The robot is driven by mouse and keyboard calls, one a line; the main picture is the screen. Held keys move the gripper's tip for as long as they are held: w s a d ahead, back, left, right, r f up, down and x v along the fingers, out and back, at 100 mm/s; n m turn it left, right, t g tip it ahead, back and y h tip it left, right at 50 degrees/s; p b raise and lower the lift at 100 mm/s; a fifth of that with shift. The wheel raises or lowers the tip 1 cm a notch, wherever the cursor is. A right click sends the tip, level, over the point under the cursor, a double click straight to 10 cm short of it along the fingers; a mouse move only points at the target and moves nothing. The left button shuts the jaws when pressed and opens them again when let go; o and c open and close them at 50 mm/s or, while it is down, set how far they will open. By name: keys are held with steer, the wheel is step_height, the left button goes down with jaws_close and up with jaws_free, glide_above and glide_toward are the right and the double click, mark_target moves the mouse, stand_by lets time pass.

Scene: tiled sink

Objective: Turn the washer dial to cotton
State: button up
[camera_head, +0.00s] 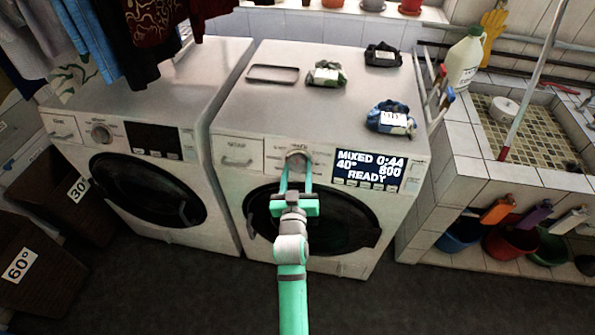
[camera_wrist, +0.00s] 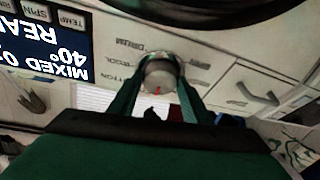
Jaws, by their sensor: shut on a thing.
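The washer (camera_head: 330,125) on the right has a lit display (camera_head: 368,170) reading "MIXED 0:44", "40°", "800" and "READY". Its round silver dial (camera_head: 297,157) sits left of the display. My gripper (camera_head: 296,172) reaches it from the front, with its two green fingers shut on the dial, one on each side. In the wrist view the dial (camera_wrist: 160,75) is between the fingertips and shows a small red mark. Program words are printed around it, upside down in this view; some letters are hidden by the fingers.
A second washer (camera_head: 150,140) stands to the left. Several small cloth bundles and a grey tray (camera_head: 273,73) lie on the right washer's top. A tiled sink (camera_head: 520,130) with a white jug (camera_head: 464,58) is at the right. Clothes hang at the upper left. Dark floor is clear in front.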

steer(key=shift+m+h, duration=0.5)
steer(key=shift+m, duration=0.6)
steer(key=m, duration=0.1)
steer(key=m+h, duration=0.1)
steer(key=m, duration=0.1)
steer(key=shift+a, duration=0.35)
steer(key=shift+a+m+g+h, duration=0.15)
steer(key=shift+m+h, duration=0.45)
steer(key=shift+m, duration=0.85)
steer(key=shift+d+m+g+h, duration=0.1)
steer(key=shift+m+g+h, duration=0.35)
steer(key=shift+m, duration=1)
steer(key=shift+h, duration=0.25)
steer(key=o, duration=1)
steer(key=shift+w, duration=0.15)
